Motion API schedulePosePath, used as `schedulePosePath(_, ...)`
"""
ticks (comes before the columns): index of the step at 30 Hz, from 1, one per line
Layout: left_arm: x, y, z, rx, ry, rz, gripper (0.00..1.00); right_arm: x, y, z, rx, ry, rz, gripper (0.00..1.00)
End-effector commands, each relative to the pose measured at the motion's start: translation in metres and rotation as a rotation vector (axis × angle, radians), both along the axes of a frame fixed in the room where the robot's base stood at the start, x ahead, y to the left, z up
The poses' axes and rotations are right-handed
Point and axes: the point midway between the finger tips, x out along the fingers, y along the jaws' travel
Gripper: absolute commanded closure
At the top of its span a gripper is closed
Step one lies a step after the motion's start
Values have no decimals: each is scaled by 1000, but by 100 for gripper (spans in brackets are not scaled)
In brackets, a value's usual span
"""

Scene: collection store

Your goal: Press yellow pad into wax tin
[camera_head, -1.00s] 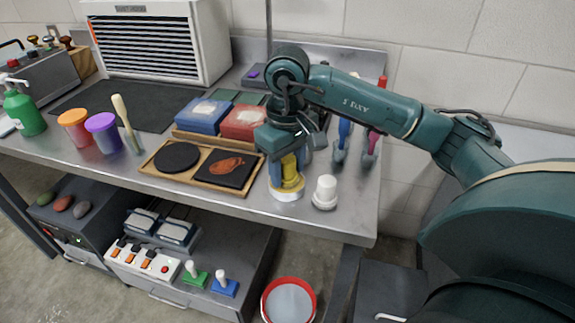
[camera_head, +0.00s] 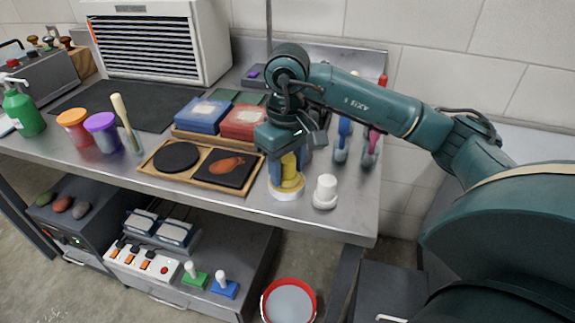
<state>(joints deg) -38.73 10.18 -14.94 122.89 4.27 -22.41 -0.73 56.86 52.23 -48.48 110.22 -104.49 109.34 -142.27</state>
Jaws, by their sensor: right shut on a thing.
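My right gripper (camera_head: 287,172) points down near the front right of the steel table and is shut on the yellow pad (camera_head: 290,180). The pad is upright between the fingers, directly over the wax tin (camera_head: 286,194), a low round tin with a pale rim. The pad's lower end is at the tin; I cannot tell how deep it sits, as the fingers and pad cover most of the tin's inside. My left gripper is not in view.
A wooden tray (camera_head: 199,177) with a black disc and a dark plate lies to the left. Blue (camera_head: 202,115) and red (camera_head: 244,122) boxes are behind. The table's front edge (camera_head: 330,231) is near.

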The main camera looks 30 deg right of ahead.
Motion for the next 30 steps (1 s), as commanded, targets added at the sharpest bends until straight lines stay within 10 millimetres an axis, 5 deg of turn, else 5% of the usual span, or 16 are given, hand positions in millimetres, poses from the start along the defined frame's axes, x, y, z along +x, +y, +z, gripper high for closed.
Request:
schedulePosePath(18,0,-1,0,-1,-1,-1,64,-1,0,-1,-1,7,2,74)
schedulePosePath(30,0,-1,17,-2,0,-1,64,0,0,29,-2,3,1,74)
